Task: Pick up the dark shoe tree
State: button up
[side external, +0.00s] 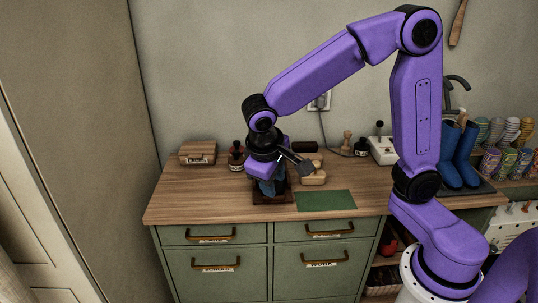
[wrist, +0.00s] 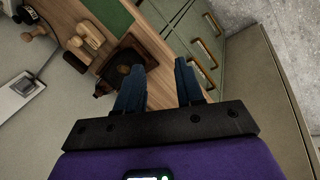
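A dark brown tray (side external: 284,198) lies on the wooden bench top below my gripper (side external: 270,186). In the wrist view the tray (wrist: 146,44) holds a small dark shape (wrist: 124,68), possibly the dark shoe tree; its outline is too dim to be sure, and the left finger partly covers that area. My gripper (wrist: 159,82) has its two blue fingers wide apart with nothing between them. In the side view the fingers are low over the tray and hide what lies on it. Whether they touch anything cannot be told.
Pale wooden shapes (side external: 314,178) lie right of the tray, near a green mat (side external: 326,201). A dark bottle (side external: 237,156) and a wooden box (side external: 198,152) stand left. A dark brush-like block (side external: 304,147) is behind. Blue boots (side external: 459,155) stand far right. The bench's front left is clear.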

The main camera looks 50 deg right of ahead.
jog(key=w+d+f+m+h, duration=0.2)
jog(key=w+d+m+h, duration=0.15)
jog(key=w+m, duration=0.55)
jog(key=w+d+f+m+h, duration=0.1)
jog(key=w+d+m+h, duration=0.4)
jog(key=w, duration=0.8)
jog(key=w+d+f+m, duration=0.1)
jog(key=d+f+m, duration=0.1)
jog(key=d, duration=0.3)
jog(key=w+d+f+m+g, duration=0.1)
jog(key=d+f+m, duration=0.1)
jog(key=d, duration=0.4)
jog(key=w+d+f+m+h, duration=0.1)
jog(key=d+f+m, duration=0.1)
jog(key=d, duration=0.4)
jog(key=shift+w+d+f+g, duration=0.1)
jog(key=shift+d+f+g, duration=0.1)
jog(key=shift+f, duration=0.15)
jog(key=shift+w+d+f+g, duration=0.1)
jog(key=shift+f+g, duration=0.1)
jog(key=shift+f, duration=0.1)
jog(key=shift+d+f, duration=0.3)
jog(key=shift+d, duration=0.15)
grip_shut()
